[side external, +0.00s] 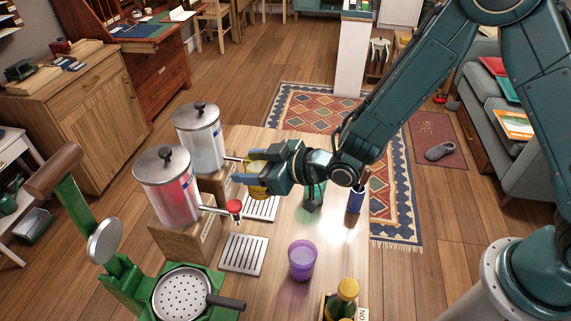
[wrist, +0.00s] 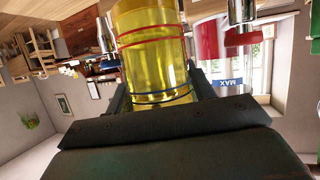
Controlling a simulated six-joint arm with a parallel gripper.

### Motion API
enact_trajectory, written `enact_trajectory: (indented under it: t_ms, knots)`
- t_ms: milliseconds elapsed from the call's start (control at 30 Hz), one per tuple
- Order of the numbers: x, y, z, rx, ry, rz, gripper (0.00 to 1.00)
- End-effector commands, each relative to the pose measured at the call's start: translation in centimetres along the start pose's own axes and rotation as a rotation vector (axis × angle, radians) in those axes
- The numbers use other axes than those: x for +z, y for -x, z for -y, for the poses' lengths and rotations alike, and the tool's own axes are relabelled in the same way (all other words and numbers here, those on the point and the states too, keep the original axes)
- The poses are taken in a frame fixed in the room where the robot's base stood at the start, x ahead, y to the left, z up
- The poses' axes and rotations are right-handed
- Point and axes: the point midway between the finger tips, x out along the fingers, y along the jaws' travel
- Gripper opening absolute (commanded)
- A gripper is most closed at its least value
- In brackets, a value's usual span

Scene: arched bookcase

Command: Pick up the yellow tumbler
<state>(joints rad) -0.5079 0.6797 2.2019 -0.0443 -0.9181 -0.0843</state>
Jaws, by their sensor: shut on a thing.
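The yellow tumbler (wrist: 152,52) is see-through, with a red band and a blue band, and fills the middle of the wrist view. In the side external view the tumbler (side external: 258,191) is mostly hidden behind my gripper (side external: 247,172), with yellow showing above and below the fingers. My gripper is shut on the tumbler. It holds it beside the tap of the far clear dispenser (side external: 203,143), over the area of the far drip tray (side external: 262,207). I cannot tell the exact gap between tumbler and tray.
A red-filled dispenser (side external: 167,190) with a red-knobbed tap stands nearer, beside another drip tray (side external: 243,254). A purple tumbler (side external: 302,261), a green press (side external: 182,293), a blue bottle (side external: 356,200) and a yellow-capped bottle (side external: 343,298) stand around the wooden table.

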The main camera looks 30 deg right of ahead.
Motion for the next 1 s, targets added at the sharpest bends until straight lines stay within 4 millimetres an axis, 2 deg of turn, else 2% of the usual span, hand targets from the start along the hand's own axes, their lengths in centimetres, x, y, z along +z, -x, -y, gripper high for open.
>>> enact_trajectory:
  t_ms: [267, 833, 1000]
  knots:
    - [-1.08, 0.45, -0.03, 0.0, 0.0, -0.002, 0.21]
    - [-1.08, 0.45, -0.08, 0.001, 0.0, -0.001, 0.21]
    - [-0.99, 0.56, -0.98, 0.018, -0.007, 0.0, 0.21]
